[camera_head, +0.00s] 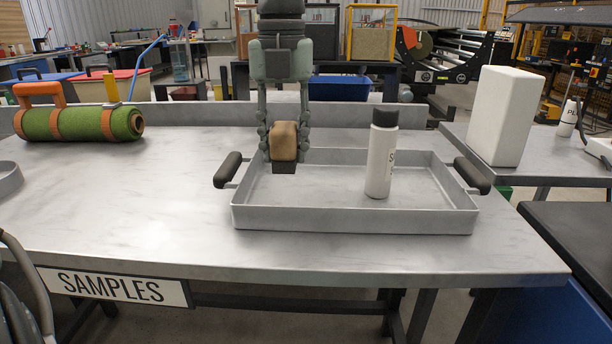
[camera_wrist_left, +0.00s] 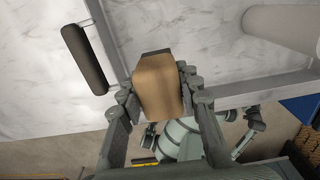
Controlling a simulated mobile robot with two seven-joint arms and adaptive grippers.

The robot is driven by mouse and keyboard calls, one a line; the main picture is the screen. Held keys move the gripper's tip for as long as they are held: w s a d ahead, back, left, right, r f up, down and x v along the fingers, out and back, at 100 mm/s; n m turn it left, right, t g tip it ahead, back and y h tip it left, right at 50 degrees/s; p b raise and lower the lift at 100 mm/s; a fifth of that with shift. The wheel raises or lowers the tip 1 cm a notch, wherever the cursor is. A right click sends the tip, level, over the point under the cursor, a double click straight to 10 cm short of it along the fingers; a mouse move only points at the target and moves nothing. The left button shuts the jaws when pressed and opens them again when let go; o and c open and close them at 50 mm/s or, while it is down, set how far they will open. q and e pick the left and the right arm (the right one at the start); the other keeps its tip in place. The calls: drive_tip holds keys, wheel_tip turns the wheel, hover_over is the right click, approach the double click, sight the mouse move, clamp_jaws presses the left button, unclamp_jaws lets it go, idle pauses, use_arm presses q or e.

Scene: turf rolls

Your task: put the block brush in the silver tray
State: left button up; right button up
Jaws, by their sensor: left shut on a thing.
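The block brush (camera_head: 284,141) has a tan wooden body and dark bristles pointing down. My left gripper (camera_head: 285,130) is shut on it, with one finger on each side. It is over the back left part of the silver tray (camera_head: 350,219). In the left wrist view the brush (camera_wrist_left: 158,85) shows between the fingers, near the tray's corner. I cannot tell whether the bristles touch the tray floor. The tray has low walls and dark handles at both ends.
A white bottle with a dark cap (camera_head: 381,155) stands upright in the tray, right of the brush. A green turf roll (camera_head: 80,123) with orange straps lies at the table's back left. A white block (camera_head: 504,115) stands on a side table. The table's middle left is clear.

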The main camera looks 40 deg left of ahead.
use_arm(q)
drive_tip(key=d+f, duration=0.1)
drive_tip(key=w+d, duration=0.1)
drive_tip(key=shift+d+f, duration=0.3)
drive_tip(key=shift+f, duration=0.05)
wheel_tip(320, 180, down, 4)
drive_tip(key=shift+r, duration=0.1)
use_arm(e)
drive_tip(key=shift+w+d+f, duration=0.2)
drive_tip(key=shift+w+f, duration=0.05)
drive_tip(key=shift+f, duration=0.3)
use_arm(q)
drive_tip(key=shift+f, duration=0.2)
drive_tip(key=o, duration=1.2)
use_arm(e)
drive_tip(key=shift+s+a+r, duration=0.15)
drive_tip(key=shift+s+r, duration=0.2)
drive_tip(key=shift+r, duration=0.05)
drive_tip(key=shift+f, duration=0.1)
